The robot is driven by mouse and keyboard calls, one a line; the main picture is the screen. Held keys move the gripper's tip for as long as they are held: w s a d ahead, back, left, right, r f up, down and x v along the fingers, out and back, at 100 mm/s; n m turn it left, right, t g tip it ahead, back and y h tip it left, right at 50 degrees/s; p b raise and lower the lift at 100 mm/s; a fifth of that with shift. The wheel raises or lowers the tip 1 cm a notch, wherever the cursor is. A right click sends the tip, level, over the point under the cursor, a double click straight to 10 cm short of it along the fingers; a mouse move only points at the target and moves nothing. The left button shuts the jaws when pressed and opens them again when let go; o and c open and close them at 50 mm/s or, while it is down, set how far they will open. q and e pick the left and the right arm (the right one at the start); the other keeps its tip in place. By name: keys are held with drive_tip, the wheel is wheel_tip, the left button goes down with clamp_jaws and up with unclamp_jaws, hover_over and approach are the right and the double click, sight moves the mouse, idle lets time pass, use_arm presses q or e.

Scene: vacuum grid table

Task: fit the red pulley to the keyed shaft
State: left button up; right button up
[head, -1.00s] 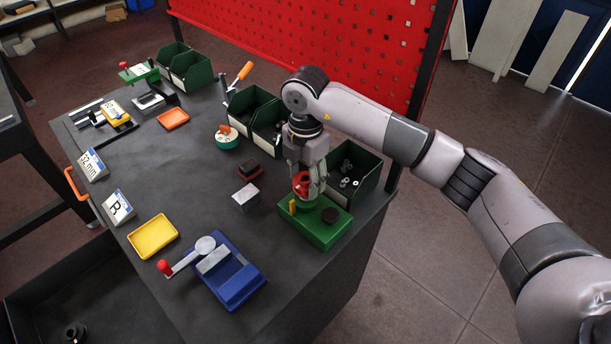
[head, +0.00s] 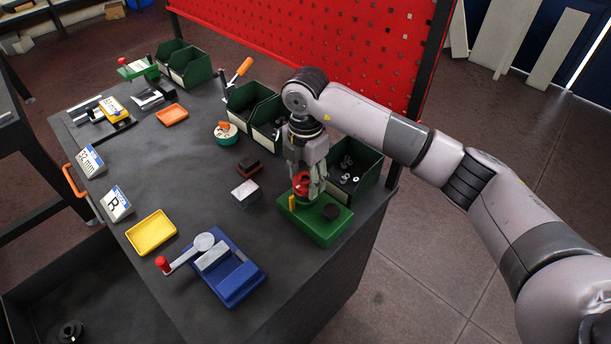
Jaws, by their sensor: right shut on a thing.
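The red pulley (head: 300,181) is between the fingers of my right gripper (head: 306,188), which is shut on it. The gripper points down over the green base block (head: 316,231) near the table's right front edge. The pulley is at the back left part of the block; the fingers partly cover it. The keyed shaft is hidden, so I cannot tell how the pulley sits on it. A yellow upright piece (head: 291,203) and a dark round knob (head: 330,211) stand on the block. My left gripper is not in view.
Green bins (head: 368,178) with small metal parts stand just behind and right of the gripper. A grey block (head: 245,192), a blue crank fixture (head: 237,283) and a yellow tray (head: 151,233) lie to the left. The red pegboard (head: 330,45) rises behind.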

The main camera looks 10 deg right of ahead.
drive_tip(key=shift+f+b, duration=0.55)
drive_tip(key=shift+f, duration=0.3)
idle(1.0)
drive_tip(key=o, duration=1.3)
wheel_tip(320, 180, up, 12)
drive_tip(key=shift+r, duration=0.1)
